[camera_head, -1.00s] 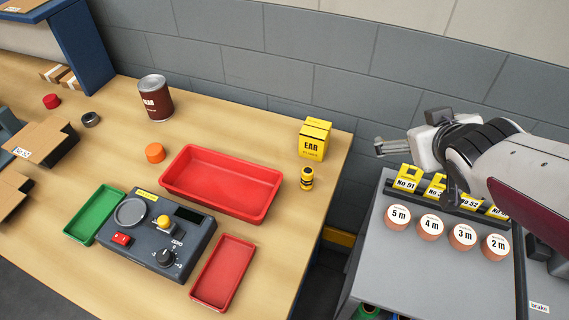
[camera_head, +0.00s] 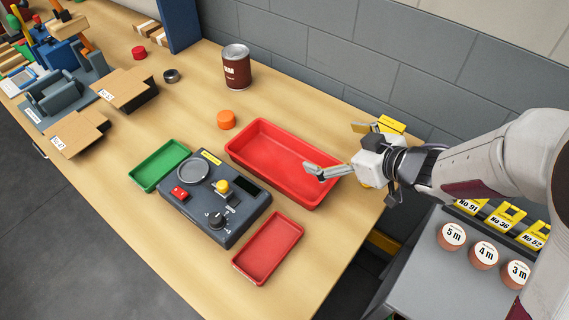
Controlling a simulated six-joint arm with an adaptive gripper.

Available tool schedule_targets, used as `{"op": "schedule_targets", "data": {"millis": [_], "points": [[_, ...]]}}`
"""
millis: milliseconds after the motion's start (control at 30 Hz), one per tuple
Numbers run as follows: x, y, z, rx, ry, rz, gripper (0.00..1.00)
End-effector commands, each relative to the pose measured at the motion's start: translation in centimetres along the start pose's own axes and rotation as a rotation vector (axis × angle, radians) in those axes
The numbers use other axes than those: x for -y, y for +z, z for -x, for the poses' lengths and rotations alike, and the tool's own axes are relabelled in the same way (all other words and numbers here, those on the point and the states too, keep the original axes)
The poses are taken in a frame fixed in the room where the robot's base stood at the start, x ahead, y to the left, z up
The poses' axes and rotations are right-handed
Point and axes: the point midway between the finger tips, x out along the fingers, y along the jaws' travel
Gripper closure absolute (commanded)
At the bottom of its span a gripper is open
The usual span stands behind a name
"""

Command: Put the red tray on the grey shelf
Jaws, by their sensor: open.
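A large, deep red tray (camera_head: 272,152) lies empty on the wooden bench. A smaller, shallow red tray (camera_head: 268,248) lies nearer, at the bench's front right. My gripper (camera_head: 316,172) is open and empty. In the picture it overlaps the right part of the large tray; its height above the tray is hard to tell. A grey-topped unit (camera_head: 430,275) stands right of the bench, and it is the only grey shelf-like surface I can make out.
A grey control box (camera_head: 215,198) sits between the red trays and a green tray (camera_head: 160,165). An orange cap (camera_head: 226,119) and a brown can (camera_head: 236,68) stand behind. Several round pots, one marked 5 m (camera_head: 452,236), and yellow number tags (camera_head: 505,216) occupy the grey unit's back.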

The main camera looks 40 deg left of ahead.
Motion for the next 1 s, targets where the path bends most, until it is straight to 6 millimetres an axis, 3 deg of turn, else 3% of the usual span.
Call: {"op": "schedule_targets", "data": {"millis": [100,300,733,1000], "points": [[3.0,0.4,-1.9,-0.025,-0.107,0.003,0.0],[5.8,0.6,-3.1,-0.049,-0.203,0.001,0.0],[6.1,0.7,-3.3,-0.052,-0.214,0.001,0.0],[6.5,0.6,-5.2,-0.051,-0.214,0.001,0.0]]}}
